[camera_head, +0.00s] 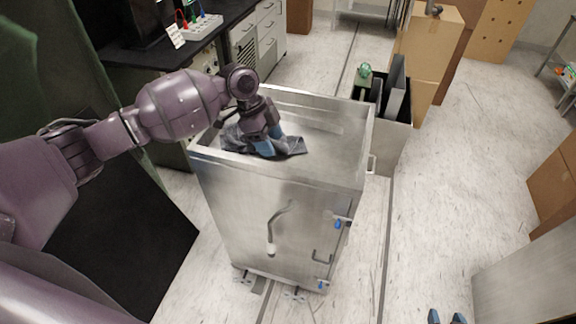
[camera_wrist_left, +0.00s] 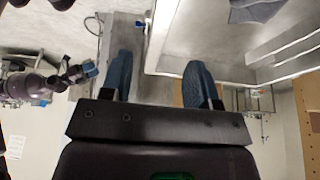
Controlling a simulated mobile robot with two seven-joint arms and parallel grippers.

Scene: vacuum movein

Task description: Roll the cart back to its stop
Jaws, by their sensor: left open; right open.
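A stainless steel cart (camera_head: 255,215) stands upright in the middle of the head view, with an open tray top and a bent lever (camera_head: 278,228) on its near face. A crumpled grey cloth (camera_head: 291,146) lies in the tray; part of it shows in the left wrist view (camera_wrist_left: 255,10). My left gripper (camera_head: 268,143) is open above the tray, near the cloth. In the left wrist view its two blue fingers stand apart, with a tray wall between and beyond them; contact is unclear. My right gripper (camera_head: 447,317) is open at the bottom edge. I cannot identify the stop.
Dark rail lines (camera_head: 388,240) run along the floor beside the cart. A low bin (camera_head: 391,145) with dark panels and a green object stands just behind right. A black-topped bench (camera_head: 127,49) is at the back left. Cardboard boxes (camera_head: 425,50) stand behind.

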